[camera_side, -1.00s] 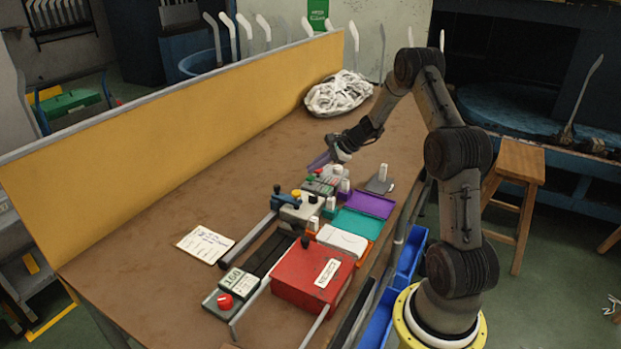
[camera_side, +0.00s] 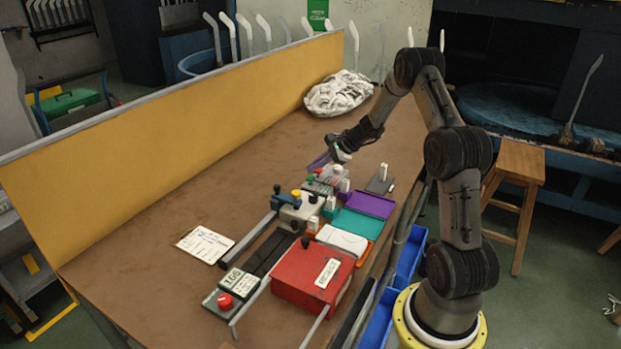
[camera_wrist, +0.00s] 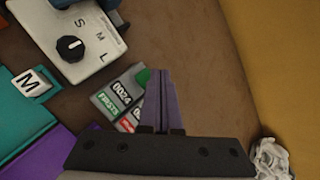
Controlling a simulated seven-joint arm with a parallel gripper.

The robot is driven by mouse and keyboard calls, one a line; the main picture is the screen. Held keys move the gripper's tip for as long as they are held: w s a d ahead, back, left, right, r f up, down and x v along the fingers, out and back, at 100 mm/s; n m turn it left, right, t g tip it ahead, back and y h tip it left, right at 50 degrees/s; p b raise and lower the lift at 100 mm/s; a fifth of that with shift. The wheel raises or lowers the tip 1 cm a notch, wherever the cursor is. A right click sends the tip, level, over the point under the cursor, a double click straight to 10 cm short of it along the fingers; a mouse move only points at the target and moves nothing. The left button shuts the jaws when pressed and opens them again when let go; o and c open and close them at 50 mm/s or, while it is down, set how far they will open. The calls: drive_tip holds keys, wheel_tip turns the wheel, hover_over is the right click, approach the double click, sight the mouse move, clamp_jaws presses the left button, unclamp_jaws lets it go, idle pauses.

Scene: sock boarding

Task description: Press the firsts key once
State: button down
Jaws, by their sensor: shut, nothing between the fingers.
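The counter box (camera_wrist: 122,97) is grey, with a display reading 0024 and a green FIRSTS label below it. The green firsts key (camera_wrist: 143,77) shows beside the tip of my gripper (camera_wrist: 158,72), partly hidden behind it. A red label and a second display are mostly covered by the fingers. My gripper's purple fingers are shut together with nothing between them, pointing down at the box. In the side view my gripper (camera_side: 320,161) hangs at the far end of the row of devices. I cannot tell whether the tip touches the key.
A size selector box with a black knob (camera_wrist: 71,48) stands beside the counter. A teal mat (camera_side: 357,223), a purple mat (camera_side: 369,204) and a red box (camera_side: 313,272) lie nearer. A white sock pile (camera_side: 338,93) is behind. The yellow wall (camera_side: 200,130) borders the table.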

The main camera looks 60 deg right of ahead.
sight(314, 178)
drive_tip(key=shift+f, duration=0.15)
drive_tip(key=shift+f, duration=0.3)
drive_tip(key=shift+f, duration=0.7)
idle(1.0)
drive_tip(key=shift+r, duration=1.15)
drive_tip(key=shift+r, duration=2.5)
